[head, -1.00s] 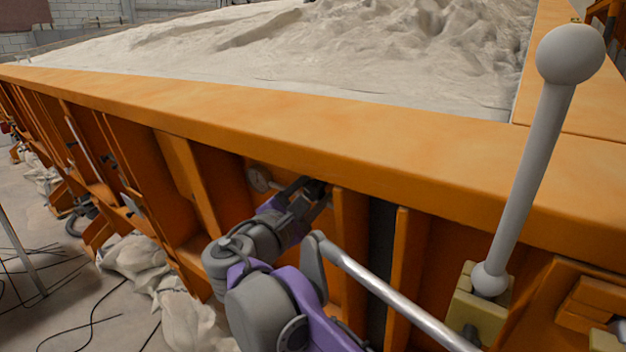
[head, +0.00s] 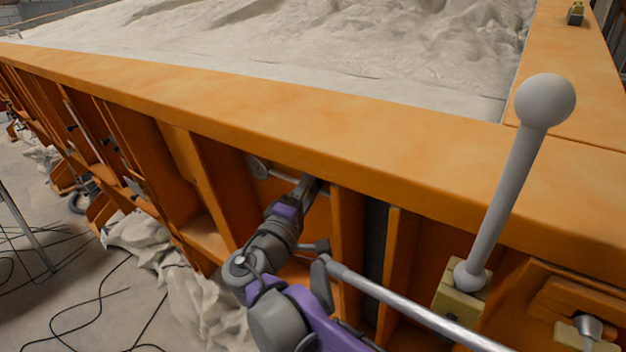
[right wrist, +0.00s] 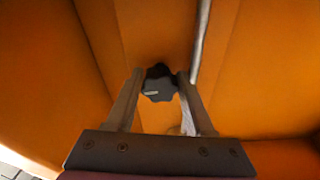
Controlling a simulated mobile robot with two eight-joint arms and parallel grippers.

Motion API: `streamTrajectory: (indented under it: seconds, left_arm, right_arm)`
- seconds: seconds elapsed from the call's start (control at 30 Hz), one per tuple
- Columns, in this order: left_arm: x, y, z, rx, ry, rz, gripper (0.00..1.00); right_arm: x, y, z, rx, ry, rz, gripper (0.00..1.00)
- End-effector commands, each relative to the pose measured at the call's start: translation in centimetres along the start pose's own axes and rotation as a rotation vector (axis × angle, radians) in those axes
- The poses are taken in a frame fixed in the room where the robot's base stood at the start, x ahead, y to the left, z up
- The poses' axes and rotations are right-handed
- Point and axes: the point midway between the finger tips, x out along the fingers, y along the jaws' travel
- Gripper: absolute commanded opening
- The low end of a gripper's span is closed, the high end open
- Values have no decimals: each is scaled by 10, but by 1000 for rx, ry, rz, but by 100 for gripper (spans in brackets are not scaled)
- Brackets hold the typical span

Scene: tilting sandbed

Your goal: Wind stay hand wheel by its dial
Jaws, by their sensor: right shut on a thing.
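The hand wheel is a small dark lobed knob (right wrist: 158,84) in the right wrist view, with a pale mark on its face. My right gripper (right wrist: 158,80) has its two fingers on either side of the knob, shut on it. In the head view my right gripper (head: 312,184) reaches into an orange bay under the rim, and its fingertips and the knob are mostly hidden. My left gripper is not in view.
The sandbed's thick orange rim (head: 300,130) overhangs the bay, with upright ribs on both sides. A grey ball-topped lever (head: 510,190) stands at the right on a yellowish block (head: 462,288). Pale sacks (head: 195,290) and black cables lie on the floor at left.

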Motion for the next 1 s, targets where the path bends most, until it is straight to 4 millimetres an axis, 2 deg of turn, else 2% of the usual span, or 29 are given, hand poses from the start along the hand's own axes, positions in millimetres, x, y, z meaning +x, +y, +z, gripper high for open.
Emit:
streamTrajectory:
  seconds: [0.33,0.87,0.9,1.0]
  left_arm:
    - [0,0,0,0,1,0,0]
    - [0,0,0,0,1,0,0]
    - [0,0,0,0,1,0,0]
    - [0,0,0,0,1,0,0]
  right_arm:
    - [0,-1,0,131,-1,24,0]
    - [0,-1,0,151,-1,28,0]
    - [0,-1,0,151,-1,28,58]
    - [0,-1,0,151,-1,28,76]
